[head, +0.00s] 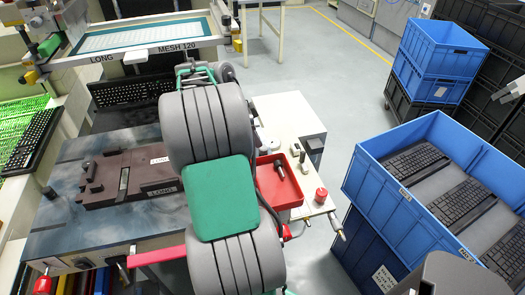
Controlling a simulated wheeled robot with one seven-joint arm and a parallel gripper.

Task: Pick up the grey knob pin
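A dark grey pin with a rounded knob (280,165) lies in the small red tray (291,191), just right of my arm. My grey and green arm crosses the middle of the picture and covers the right part of the fixture and the tray's left side. I cannot make out my gripper's fingers; they seem hidden behind the arm.
A printing frame marked MESH 120 (150,48) spans the back left, with a black keyboard (130,92) below it. A red button (321,195) stands right of the tray. A blue crate of keyboards (390,211) stands at right. Floor between is clear.

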